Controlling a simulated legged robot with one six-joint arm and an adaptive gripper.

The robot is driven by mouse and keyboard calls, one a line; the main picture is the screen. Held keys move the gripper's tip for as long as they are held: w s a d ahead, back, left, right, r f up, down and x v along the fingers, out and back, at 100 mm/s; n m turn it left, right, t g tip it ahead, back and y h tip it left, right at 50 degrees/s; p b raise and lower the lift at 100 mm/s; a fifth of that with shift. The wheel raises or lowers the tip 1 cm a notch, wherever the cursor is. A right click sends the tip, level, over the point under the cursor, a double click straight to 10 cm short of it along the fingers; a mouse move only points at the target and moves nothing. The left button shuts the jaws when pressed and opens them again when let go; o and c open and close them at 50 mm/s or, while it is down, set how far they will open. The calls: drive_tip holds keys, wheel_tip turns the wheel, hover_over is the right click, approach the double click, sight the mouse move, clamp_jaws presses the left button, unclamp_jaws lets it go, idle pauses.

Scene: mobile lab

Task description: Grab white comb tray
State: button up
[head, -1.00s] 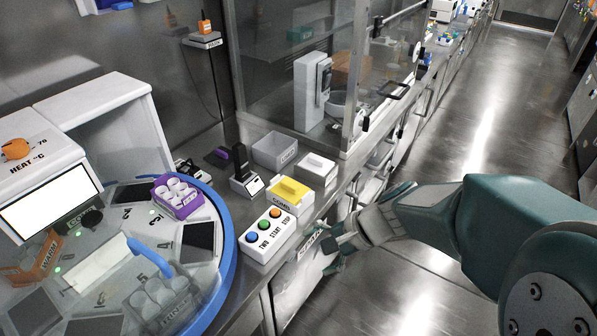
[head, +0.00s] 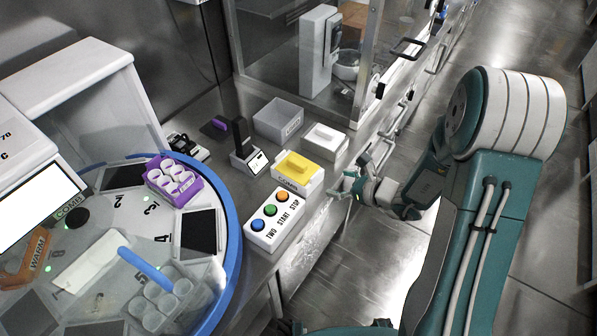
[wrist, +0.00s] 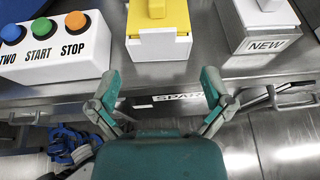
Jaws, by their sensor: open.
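The white comb tray (head: 303,185) stands on the steel bench, with a COMB label on its front and a raised yellow top (head: 296,165). In the wrist view the comb tray (wrist: 160,48) is straight ahead, near the bench's front edge. My gripper (head: 355,188) is in front of the bench, to the right of the tray and apart from it. In the wrist view my gripper (wrist: 160,84) has its fingers spread wide, with nothing between them. The tray lies beyond the fingertips, roughly centred between them.
A button box (head: 273,220) with blue, green and orange buttons stands left of the tray. A white box (head: 325,141) labelled NEW in the wrist view stands right. A grey bin (head: 278,121) is behind. A round blue-rimmed station (head: 232,250) fills the left.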

sight(316, 177)
drive_tip(key=x, duration=0.6)
drive_tip(key=shift+w+a+f, duration=0.1)
drive_tip(key=shift+w+a, duration=0.05)
drive_tip(key=shift+a, duration=0.25)
drive_tip(key=c, duration=1.2)
